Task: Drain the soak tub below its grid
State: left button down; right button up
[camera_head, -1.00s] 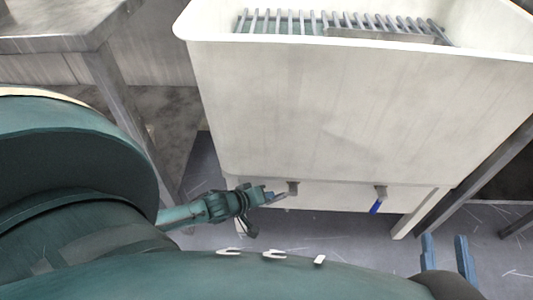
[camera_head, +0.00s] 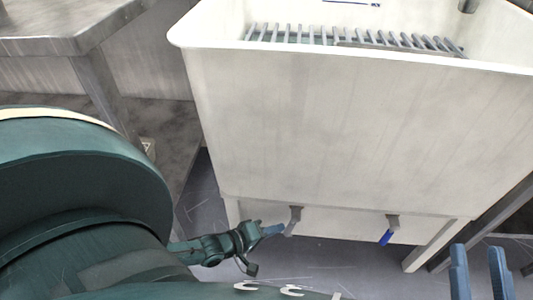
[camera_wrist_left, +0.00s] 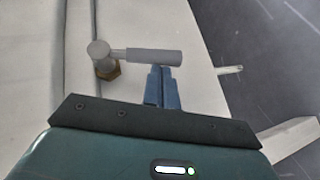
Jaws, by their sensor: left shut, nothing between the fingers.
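The pale soak tub (camera_head: 320,130) stands ahead, with a metal grid (camera_head: 350,38) inside near its top. Under its front hang a grey-handled valve (camera_head: 292,222) and a blue-handled valve (camera_head: 387,236). My left gripper (camera_head: 279,229) is shut and empty, its tips right beside the grey handle. In the left wrist view, the shut blue fingertips (camera_wrist_left: 163,72) meet the side of the grey lever handle (camera_wrist_left: 153,57); contact is hard to confirm. My right gripper (camera_head: 481,255) shows two fingers held apart, open and empty, at the lower right.
A metal table (camera_head: 60,40) stands at the left, with a leg and lower shelf close to my left arm. Tub stand legs flank the valves. Grey floor (camera_head: 335,258) is open below the tub.

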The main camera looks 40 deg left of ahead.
pick_arm(q)
jog(key=shift+w+d+f, duration=0.3)
jog(key=shift+d+f, duration=0.05)
jog(key=shift+d, duration=0.1)
pick_arm(e)
jog(key=shift+w+d, duration=0.1)
dwell(0.4)
